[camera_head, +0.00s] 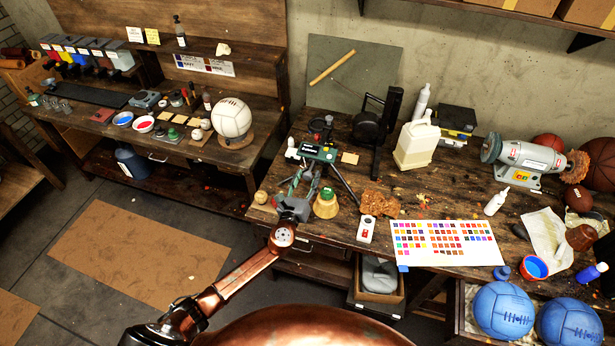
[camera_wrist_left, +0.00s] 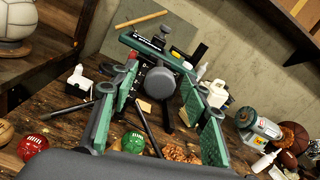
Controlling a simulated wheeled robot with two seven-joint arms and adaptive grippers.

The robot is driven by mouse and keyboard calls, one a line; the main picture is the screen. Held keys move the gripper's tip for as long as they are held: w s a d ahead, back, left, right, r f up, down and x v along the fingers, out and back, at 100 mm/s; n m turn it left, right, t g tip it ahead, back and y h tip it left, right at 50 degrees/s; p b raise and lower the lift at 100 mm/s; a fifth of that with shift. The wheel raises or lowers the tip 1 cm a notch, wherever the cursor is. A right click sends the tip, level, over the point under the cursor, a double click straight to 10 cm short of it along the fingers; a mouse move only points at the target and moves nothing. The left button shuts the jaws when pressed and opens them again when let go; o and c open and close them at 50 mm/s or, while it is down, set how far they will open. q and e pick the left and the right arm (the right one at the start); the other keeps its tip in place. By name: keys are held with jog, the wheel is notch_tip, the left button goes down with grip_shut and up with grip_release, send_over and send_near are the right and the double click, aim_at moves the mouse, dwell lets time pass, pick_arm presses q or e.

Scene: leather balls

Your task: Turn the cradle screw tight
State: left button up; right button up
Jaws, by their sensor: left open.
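A green stand (camera_head: 318,152) with a white label and black legs stands at the left end of the right workbench. It also shows in the left wrist view (camera_wrist_left: 143,45) as a green bar. A dark grey round knob (camera_wrist_left: 160,82), which looks like the cradle screw, appears between my fingers in that view. I cannot tell its depth or turn. My left gripper (camera_head: 303,178) is in front of the stand, open and empty. Its green-padded fingers (camera_wrist_left: 158,118) stand wide apart, with no contact visible. My right gripper is not in view.
A black round device (camera_head: 367,125) stands behind the green stand. A white jug (camera_head: 416,145) and a colour chart (camera_head: 445,258) are farther right.

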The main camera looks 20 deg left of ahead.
pick_arm(q)
jog(key=s, duration=1.1)
jog(key=shift+s+a, duration=0.2)
